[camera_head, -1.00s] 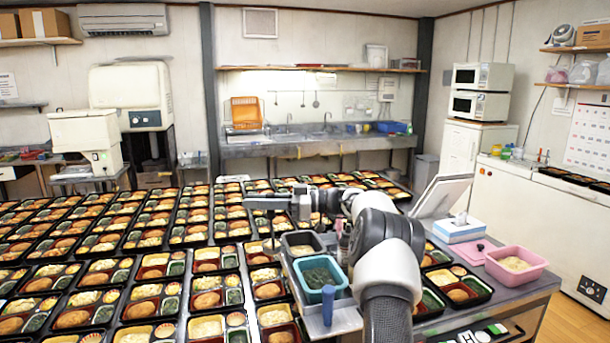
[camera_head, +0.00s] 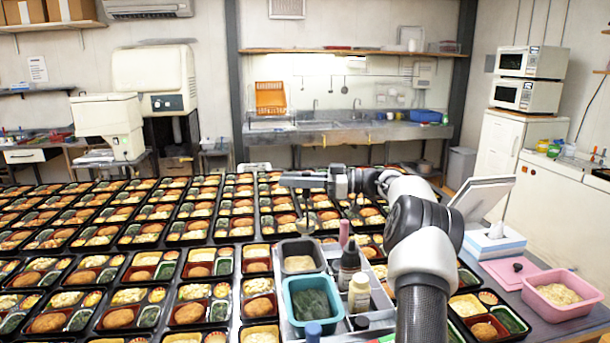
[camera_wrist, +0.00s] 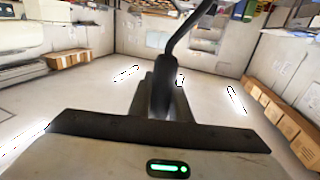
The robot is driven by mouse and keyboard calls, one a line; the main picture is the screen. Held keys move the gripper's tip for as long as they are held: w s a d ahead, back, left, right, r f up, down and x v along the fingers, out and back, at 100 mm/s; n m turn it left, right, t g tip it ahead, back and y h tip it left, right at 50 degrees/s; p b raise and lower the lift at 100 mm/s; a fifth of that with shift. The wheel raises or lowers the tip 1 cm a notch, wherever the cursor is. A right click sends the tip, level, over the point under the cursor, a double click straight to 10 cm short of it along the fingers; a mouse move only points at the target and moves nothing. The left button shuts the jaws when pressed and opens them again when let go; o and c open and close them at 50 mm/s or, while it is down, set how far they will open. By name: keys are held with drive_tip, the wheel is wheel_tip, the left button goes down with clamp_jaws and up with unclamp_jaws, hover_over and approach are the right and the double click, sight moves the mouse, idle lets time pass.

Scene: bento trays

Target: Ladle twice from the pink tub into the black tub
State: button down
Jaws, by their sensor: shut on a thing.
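My gripper (camera_head: 312,182) is level above the left side of the work counter, shut on a ladle. The ladle (camera_head: 305,224) hangs below it, its bowl just above and behind the black tub; what the bowl holds is too small to tell. In the wrist view the ladle's dark handle (camera_wrist: 160,95) stands between the fingers. The black tub (camera_head: 281,257) has pale food in it and sits behind a teal tub. The pink tub (camera_head: 567,310), with pale food in it, stands at the far right, well away from my gripper.
The teal tub (camera_head: 288,308) holds dark green food. Bottles (camera_head: 359,294) stand right of the tubs. A tissue box (camera_head: 497,245) and a pink lid or board (camera_head: 500,273) lie near the pink tub. Rows of filled bento trays (camera_head: 140,260) cover the table behind and left.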

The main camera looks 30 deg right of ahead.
drive_tip(key=s+a+f+n+h+b, duration=0.1)
drive_tip(key=a+f+n+h+b, duration=0.2)
drive_tip(key=a+f+h+b, duration=0.2)
drive_tip(key=s+a+f+n+g+h+b, duration=0.1)
drive_tip(key=a+f+n+h+b, duration=0.3)
drive_tip(key=f+b, duration=0.8)
drive_tip(key=a+h+b, duration=0.1)
drive_tip(key=a+b, duration=0.1)
drive_tip(key=b, duration=0.1)
drive_tip(key=shift+s, duration=0.25)
idle(1.6)
idle(1.5)
